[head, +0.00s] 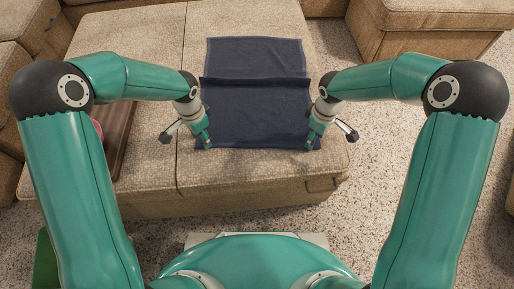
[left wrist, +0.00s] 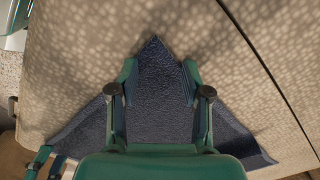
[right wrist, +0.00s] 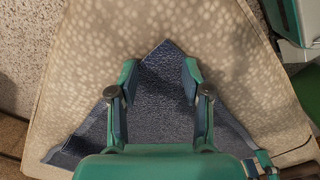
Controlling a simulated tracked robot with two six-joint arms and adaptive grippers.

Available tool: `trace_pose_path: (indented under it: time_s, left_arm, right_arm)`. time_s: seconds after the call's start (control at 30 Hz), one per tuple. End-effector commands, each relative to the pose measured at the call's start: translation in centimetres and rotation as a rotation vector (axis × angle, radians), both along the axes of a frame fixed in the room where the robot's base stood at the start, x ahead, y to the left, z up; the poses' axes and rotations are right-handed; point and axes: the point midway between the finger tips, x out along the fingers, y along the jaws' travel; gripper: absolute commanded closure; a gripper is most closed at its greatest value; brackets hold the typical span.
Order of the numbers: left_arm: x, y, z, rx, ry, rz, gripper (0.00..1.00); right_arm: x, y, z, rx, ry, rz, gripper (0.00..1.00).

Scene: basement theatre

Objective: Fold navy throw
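The navy throw (head: 258,57) lies on the beige ottoman (head: 230,185). A raised crease or edge crosses it from side to side, with a lighter far part and a darker near part. My left gripper (head: 208,144) is at its near left corner and my right gripper (head: 312,144) at its near right corner. In the left wrist view the left fingers (left wrist: 158,72) stand apart on either side of a throw corner (left wrist: 156,56). In the right wrist view the right fingers (right wrist: 160,72) likewise stand apart around a corner (right wrist: 166,56). Whether the fingers touch the cloth is unclear.
A brown tray (head: 118,140) with a pinkish-red item lies left on the ottoman, partly behind my left arm. A green container (head: 45,262) shows at lower left. Sofa seats (head: 425,15) stand around.

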Motion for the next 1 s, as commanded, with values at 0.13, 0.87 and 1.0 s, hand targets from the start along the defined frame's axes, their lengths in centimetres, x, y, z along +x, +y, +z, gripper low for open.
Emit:
trace_pose_path:
  time_s: [0.13, 0.87, 1.0]
  left_arm:
    - [-0.02, -0.02, 0.02, -0.001, 0.001, 0.0, 0.65]
    - [-0.04, -0.01, -0.16, 0.001, 0.002, -0.002, 1.0]
    - [-0.05, 0.01, -0.17, 0.001, 0.003, -0.002, 1.0]
  right_arm:
    - [-0.07, 0.01, -0.05, 0.001, 0.002, 0.0, 0.64]
    - [-0.16, -0.13, -0.26, -0.001, 0.005, -0.001, 1.0]
    - [-0.18, -0.15, -0.28, -0.002, 0.006, -0.001, 1.0]
